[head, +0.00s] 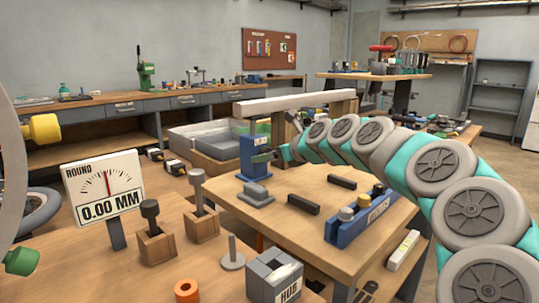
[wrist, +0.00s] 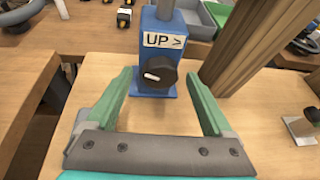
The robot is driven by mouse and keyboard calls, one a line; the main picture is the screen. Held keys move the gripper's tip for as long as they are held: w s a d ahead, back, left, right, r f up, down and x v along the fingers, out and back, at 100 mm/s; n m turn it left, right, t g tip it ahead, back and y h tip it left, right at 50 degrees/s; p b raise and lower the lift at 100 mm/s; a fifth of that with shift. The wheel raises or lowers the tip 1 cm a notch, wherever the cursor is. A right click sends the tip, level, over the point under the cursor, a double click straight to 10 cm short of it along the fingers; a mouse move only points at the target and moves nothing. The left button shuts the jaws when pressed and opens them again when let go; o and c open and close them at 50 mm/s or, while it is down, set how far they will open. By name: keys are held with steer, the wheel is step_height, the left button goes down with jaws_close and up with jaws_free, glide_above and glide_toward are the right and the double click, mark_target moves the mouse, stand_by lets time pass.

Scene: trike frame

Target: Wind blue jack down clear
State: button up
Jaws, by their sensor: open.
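The blue jack (head: 254,157) stands upright on the wooden bench, below the long pale beam (head: 290,104). In the wrist view the blue jack (wrist: 157,50) shows a white "UP >" label and a black round knob (wrist: 155,77) with a white pointer mark. My gripper (wrist: 164,95) is open, with its green fingers apart on either side of the knob's line and nothing between them. The fingertips point toward the jack; I cannot tell whether they reach beside the knob. In the head view my gripper (head: 283,153) is at the jack's right side, partly hidden by my arm.
A wooden post (wrist: 248,45) rises just right of the jack. Black bars (head: 303,204) and a blue block with knobs (head: 360,215) lie on the bench. A dial sign reading 0.00 MM (head: 104,187) stands at the left.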

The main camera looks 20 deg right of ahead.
steer(key=shift+w+f, duration=0.1)
steer(key=shift+w, duration=0.05)
steer(key=shift+c, duration=0.3)
steer(key=c, duration=1.3)
steer(key=shift+a+f+n+t+h+b, duration=0.1)
steer(key=shift+n+t+h+b, duration=0.3)
steer(key=shift+n+h, duration=0.6)
steer(key=n+t+b, duration=0.1)
steer(key=n, duration=0.2)
steer(key=shift+f+h, duration=0.15)
steer(key=shift+h, duration=0.25)
steer(key=n+t+h+b, duration=0.1)
steer(key=n+b, duration=0.2)
steer(key=b, duration=0.1)
steer(key=shift+t, duration=0.4)
steer(key=shift+n+b, duration=0.4)
